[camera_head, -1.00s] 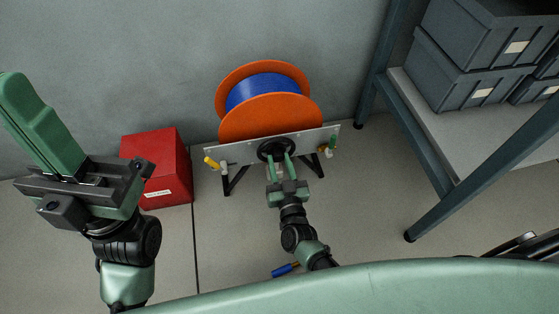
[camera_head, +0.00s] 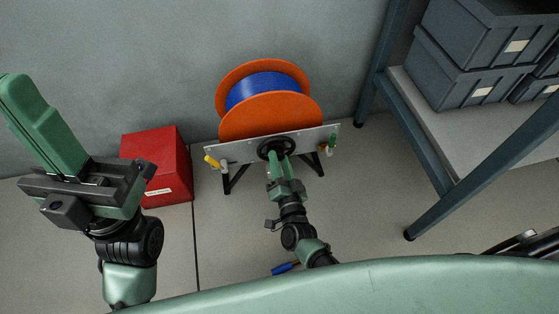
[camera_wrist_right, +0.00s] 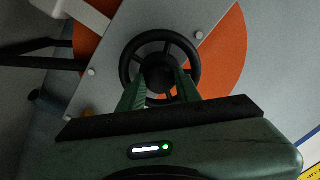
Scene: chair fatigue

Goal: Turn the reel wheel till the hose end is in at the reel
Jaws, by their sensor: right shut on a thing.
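The reel, with orange flanges (camera_head: 270,117) and blue hose (camera_head: 265,87) wound between them, stands against the wall on a grey plate with black legs. The black reel wheel (camera_head: 266,145) is on the plate's front; it also shows in the right wrist view (camera_wrist_right: 165,36). My right gripper (camera_head: 277,155) is at the wheel, its two green fingers either side of the hub, shut on the wheel. A blue piece (camera_head: 285,267) lies on the floor, partly hidden by my arm; I cannot tell if it is the hose end. My left gripper (camera_head: 42,125) is raised at the left, away from the reel.
A red box (camera_head: 160,168) stands on the floor left of the reel. Yellow (camera_head: 210,161) and green (camera_head: 332,142) fittings sit at the plate's ends. A shelf frame (camera_head: 415,140) with grey crates (camera_head: 465,75) stands at the right. The floor between reel and shelf is clear.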

